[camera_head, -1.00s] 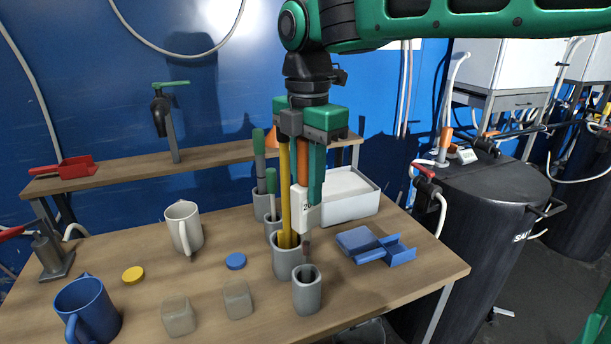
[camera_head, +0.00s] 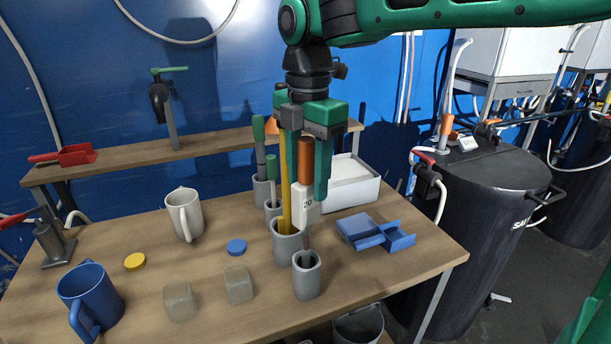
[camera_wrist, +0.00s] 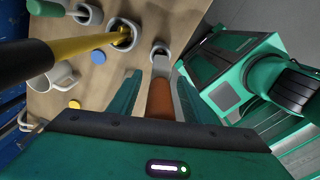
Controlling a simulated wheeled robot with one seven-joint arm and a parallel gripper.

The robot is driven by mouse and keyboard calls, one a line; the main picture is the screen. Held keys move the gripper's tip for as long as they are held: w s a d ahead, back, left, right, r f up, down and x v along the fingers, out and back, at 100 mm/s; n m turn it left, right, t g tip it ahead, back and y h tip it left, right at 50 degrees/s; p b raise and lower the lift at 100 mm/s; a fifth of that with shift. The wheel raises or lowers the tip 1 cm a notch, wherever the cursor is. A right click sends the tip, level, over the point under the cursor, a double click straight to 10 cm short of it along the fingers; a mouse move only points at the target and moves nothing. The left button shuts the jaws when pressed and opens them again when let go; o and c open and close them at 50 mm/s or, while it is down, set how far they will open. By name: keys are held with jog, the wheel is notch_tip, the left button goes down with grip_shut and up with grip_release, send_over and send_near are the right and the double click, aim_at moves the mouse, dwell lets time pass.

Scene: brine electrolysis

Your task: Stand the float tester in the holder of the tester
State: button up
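The handle also shows between the fingers in the wrist view (camera_wrist: 160,98). The holder of the tester (camera_head: 307,278), a grey cup, stands at the table's front, below the tester. The white body is above the rim.
A larger grey cup (camera_head: 287,252) with a tall yellow-handled tool (camera_head: 285,190) stands close left of the tester. Two grey cups with green-handled tools are behind. A blue tray (camera_head: 372,233) lies right, a white box (camera_head: 350,190) back right. Mugs and clear blocks stand left.

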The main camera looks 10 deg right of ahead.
aim_at(308, 137)
notch_tip(308, 137, up, 11)
jog(key=shift+f, duration=0.15)
dwell(0.5)
dwell(0.4)
jog(key=s+d+f+m, duration=0.2)
jog(key=d+f+m, duration=0.5)
jog(key=d, duration=0.5)
jog(key=s+d+f+m, duration=0.2)
jog(key=d+f+m, duration=0.2)
jog(key=d+m, duration=0.6)
jog(key=s+d+f+m, duration=1.3)
jog(key=s+f+m, duration=0.1)
jog(key=s, duration=0.3)
jog(key=shift+m, duration=0.3)
